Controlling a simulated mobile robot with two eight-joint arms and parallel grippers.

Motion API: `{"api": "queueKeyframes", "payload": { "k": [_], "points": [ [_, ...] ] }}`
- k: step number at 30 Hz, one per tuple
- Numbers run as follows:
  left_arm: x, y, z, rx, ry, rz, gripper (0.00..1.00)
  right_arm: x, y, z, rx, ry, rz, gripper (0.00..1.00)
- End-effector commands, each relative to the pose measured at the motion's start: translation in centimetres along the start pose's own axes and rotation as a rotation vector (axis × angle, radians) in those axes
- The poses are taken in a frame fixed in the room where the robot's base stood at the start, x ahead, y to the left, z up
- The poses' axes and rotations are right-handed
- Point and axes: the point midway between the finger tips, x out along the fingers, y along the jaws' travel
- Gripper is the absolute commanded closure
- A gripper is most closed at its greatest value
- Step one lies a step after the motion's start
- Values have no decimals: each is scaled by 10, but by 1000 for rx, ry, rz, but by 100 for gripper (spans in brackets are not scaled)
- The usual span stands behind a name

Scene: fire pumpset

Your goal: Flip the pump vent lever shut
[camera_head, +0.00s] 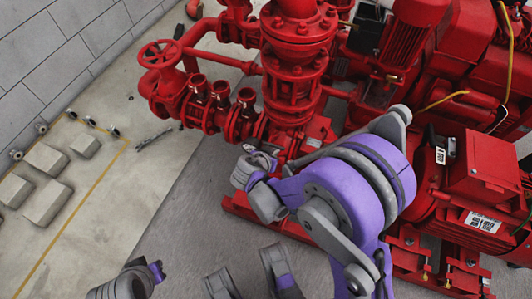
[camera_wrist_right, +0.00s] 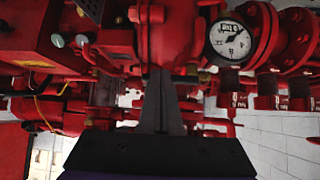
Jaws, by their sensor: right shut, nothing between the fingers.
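The red pump casing (camera_wrist_right: 170,30) fills the upper middle of the right wrist view. My right gripper (camera_wrist_right: 155,82) points at it, with its dark fingers together and nothing seen between them. A small brass fitting (camera_wrist_right: 205,76) shows just right of the fingertips. I cannot make out the vent lever for certain, and cannot tell whether the fingers touch anything. In the head view my right arm reaches in from the lower right, its grey and purple end (camera_head: 255,168) beside the upright red pipework (camera_head: 297,75).
A round pressure gauge (camera_wrist_right: 232,40) is right of the fingers in the right wrist view. A red handwheel valve (camera_head: 160,55) and a red motor (camera_head: 475,175) flank the pump in the head view. Grey blocks (camera_head: 47,158) lie at the left.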

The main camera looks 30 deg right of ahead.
Motion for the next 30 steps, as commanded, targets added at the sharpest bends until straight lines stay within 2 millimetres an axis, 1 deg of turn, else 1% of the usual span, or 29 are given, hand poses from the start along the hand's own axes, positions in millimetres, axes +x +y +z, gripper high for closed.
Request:
{"api": "queueKeyframes", "payload": {
  "k": [1, 11, 24, 30],
  "points": [
    [-1, 0, 0, 0, 0, 0, 100, 4, 3, -5, 3, 6, 5, 100],
    [-1, 0, 0, 0, 0, 0, 100, 6, 3, -7, 2, 11, 9, 100],
    [-1, 0, 0, 0, 0, 0, 100, -3, -10, 0, 1, 11, 4, 100],
    [-1, 0, 0, 0, 0, 0, 100, -3, -10, 1, 2, 9, 4, 100]
  ]
}}
